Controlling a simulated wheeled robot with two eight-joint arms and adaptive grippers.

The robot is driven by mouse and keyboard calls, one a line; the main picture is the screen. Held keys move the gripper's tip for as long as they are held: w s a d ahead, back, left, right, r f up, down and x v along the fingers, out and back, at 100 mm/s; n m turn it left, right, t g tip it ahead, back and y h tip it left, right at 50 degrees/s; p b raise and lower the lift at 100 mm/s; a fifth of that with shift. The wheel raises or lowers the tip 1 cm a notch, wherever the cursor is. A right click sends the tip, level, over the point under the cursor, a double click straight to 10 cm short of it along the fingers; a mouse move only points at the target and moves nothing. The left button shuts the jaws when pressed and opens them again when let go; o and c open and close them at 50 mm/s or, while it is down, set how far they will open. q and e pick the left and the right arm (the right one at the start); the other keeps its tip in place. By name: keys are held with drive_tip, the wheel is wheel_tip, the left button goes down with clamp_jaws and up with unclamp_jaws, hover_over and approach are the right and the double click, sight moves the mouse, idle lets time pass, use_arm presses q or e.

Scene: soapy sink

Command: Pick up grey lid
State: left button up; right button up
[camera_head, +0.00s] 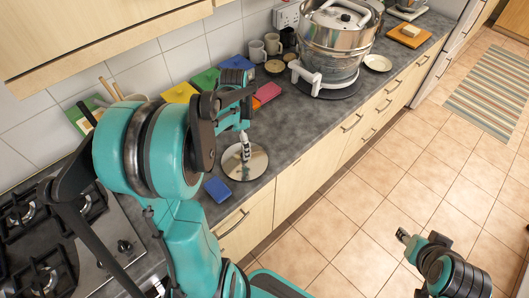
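A round, shiny grey lid (232,172) lies on the dark counter near its front edge, left of the middle of the view. My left gripper (245,143) reaches down over the lid, its narrow tip at or just above the lid's middle. A slim dark and light part shows there, and I cannot tell whether it is the fingers or their reflection. Whether the fingers touch or hold the lid is too small to tell. My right gripper (405,239) is at the lower right, over the tiled floor, far from the lid; its finger opening is unclear.
A blue sponge (217,189) lies just left of the lid. A large steel pot (338,45) stands farther right. Mugs (257,52) and coloured boards (205,81) line the wall. A gas stove (45,245) is at left. The floor (350,200) is open.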

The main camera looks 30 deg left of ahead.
use_arm(q)
drive_tip(key=f, duration=0.2)
drive_tip(key=f+b, duration=0.1)
drive_tip(key=f, duration=0.1)
drive_tip(key=f+b, duration=0.1)
drive_tip(key=f, duration=0.2)
drive_tip(key=shift+w+d, duration=0.25)
drive_tip(key=shift+f, duration=0.3)
drive_tip(key=shift+c, duration=0.3)
drive_tip(key=shift+s+r, duration=0.1)
clamp_jaws()
